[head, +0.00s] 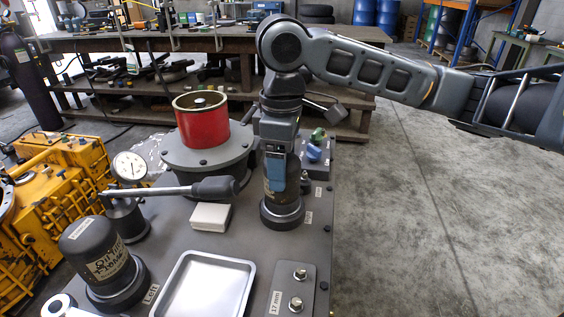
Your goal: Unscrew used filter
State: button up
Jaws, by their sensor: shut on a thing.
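My gripper (277,178) reaches down from above and is shut on a dark cylindrical filter (291,196) at the right side of the grey bench plate. The filter stands upright on a round dark base (283,214), and the gripper hides much of its upper part. I cannot tell whether its thread is loose. A second dark canister (92,256) with a worn pale label stands upright at the front left, apart from my gripper. I cannot read either label well enough to tell which is used.
An empty silver tray (176,304) lies at the front middle. A red cylinder (202,125) stands on a grey flange behind. A dial gauge (129,167), a dark-handled tool (214,188), a white box (210,216) and a bolt plate (292,298) are nearby. Open floor lies right.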

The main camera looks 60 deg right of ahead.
jog(key=shift+r+p, duration=1.55)
jog(key=shift+p, duration=0.05)
dwell(0.6)
jog(key=shift+r+p, duration=0.3)
jog(key=shift+r, duration=0.05)
jog(key=shift+r+p, duration=0.45)
jog(key=shift+r, duration=0.05)
notch_tip(320, 180, up, 6)
jog(key=p, duration=0.5)
jog(key=shift+p, duration=0.4)
